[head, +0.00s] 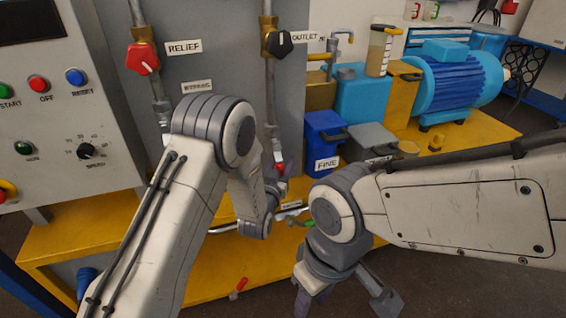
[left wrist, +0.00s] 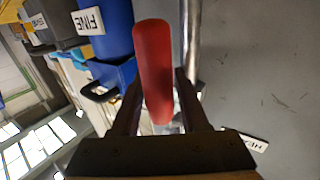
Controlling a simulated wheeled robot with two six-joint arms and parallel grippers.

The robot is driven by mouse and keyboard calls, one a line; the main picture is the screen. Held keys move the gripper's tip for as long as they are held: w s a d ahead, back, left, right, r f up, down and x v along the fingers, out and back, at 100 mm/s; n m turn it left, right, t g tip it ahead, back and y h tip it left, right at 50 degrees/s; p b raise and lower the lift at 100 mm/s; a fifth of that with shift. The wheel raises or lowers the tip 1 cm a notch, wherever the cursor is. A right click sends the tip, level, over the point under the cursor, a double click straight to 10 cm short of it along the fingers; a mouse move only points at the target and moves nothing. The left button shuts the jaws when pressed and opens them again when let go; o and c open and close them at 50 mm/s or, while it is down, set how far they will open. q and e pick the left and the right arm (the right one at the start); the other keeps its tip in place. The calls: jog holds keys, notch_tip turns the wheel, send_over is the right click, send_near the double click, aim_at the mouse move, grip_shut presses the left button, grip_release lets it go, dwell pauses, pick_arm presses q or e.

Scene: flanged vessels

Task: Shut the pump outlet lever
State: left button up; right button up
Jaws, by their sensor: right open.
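A red lever handle (left wrist: 154,70) stands large between the two dark fingers of my left gripper (left wrist: 160,95) in the left wrist view. The fingers are on either side of it and look apart, with a narrow gap on the right. In the head view a small red part (head: 279,167) shows beside my left gripper (head: 275,180), low on the right-hand pipe, mostly hidden by my wrist. My right gripper (head: 340,297) is open and empty, low in front of the yellow bench.
A red RELIEF knob (head: 143,58) sits on the left pipe. A control panel (head: 60,110) stands at left. A blue FINE bin (head: 324,135), a grey bin (head: 370,138) and a blue motor (head: 455,82) are at right. A green handle (head: 303,222) shows between my arms.

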pick_arm(q)
grip_shut()
dwell(1.2)
